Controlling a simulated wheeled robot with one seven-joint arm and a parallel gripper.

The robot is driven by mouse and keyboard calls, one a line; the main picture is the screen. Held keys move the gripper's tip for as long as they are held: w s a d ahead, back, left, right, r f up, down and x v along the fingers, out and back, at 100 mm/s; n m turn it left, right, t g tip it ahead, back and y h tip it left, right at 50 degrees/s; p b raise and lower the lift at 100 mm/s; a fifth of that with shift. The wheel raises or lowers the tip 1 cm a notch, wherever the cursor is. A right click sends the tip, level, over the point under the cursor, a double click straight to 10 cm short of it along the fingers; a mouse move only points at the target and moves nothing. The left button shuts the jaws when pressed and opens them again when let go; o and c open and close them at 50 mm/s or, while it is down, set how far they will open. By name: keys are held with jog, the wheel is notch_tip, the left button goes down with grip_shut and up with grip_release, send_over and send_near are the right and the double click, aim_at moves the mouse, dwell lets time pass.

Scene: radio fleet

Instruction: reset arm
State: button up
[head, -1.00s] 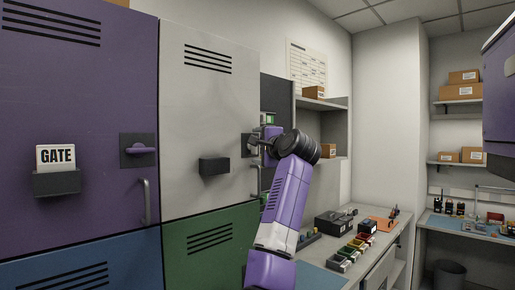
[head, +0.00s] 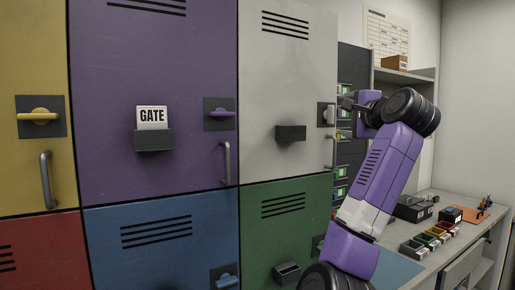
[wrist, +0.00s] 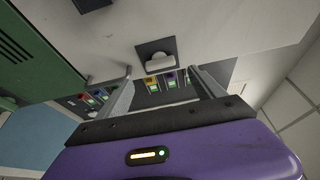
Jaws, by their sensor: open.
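My gripper (head: 346,103) is at the right edge of the white locker door (head: 288,85) in the head view, in front of the door's latch (head: 326,115). In the wrist view my gripper (wrist: 160,72) has its two fingers spread apart with nothing between them. The white door's latch (wrist: 159,61) shows just beyond the gap between the fingertips. I cannot tell whether a finger touches the door. My purple arm rises from the bottom of the head view and bends left at the black wrist joint.
Purple (head: 185,75), yellow (head: 32,100), blue (head: 165,235), green (head: 285,215) and red (head: 38,250) lockers fill the left. Behind my arm a workbench (head: 470,207) carries several small coloured bins (head: 432,238).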

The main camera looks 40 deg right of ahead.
notch_tip(320, 180, up, 5)
jog(key=s+d+n+h, duration=0.1)
jog(key=s+h, duration=0.2)
jog(key=a+f+n+t+y+b, duration=0.1)
jog(key=a+f+n+t, duration=0.1)
jog(key=a+f+n, duration=0.65)
jog(key=a+f+n+t+y, duration=0.1)
jog(key=a+f+n+t, duration=0.15)
jog(key=a+f, duration=1)
jog(key=a+f+n+t+y+b, duration=0.15)
jog(key=a+f+n, duration=0.45)
jog(key=f, duration=1)
jog(key=s+a+f+n+y, duration=0.6)
jog(key=s+a+f, duration=0.6)
jog(key=a+f, duration=0.1)
jog(key=s+a+f+g+y, duration=0.1)
jog(key=s+a+f+g, duration=0.1)
jog(key=s, duration=0.4)
jog(key=s+a+f+n+g+y+b, duration=0.1)
jog(key=s+a+f+g, duration=0.1)
jog(key=s+a+f, duration=0.2)
jog(key=s+a+f+g+y, duration=0.1)
jog(key=s+a+f+y, duration=0.1)
jog(key=s+f, duration=0.4)
jog(key=s+a, duration=0.1)
jog(key=s, duration=0.2)
jog(key=shift+g+b, duration=0.4)
jog(key=shift+a, duration=0.1)
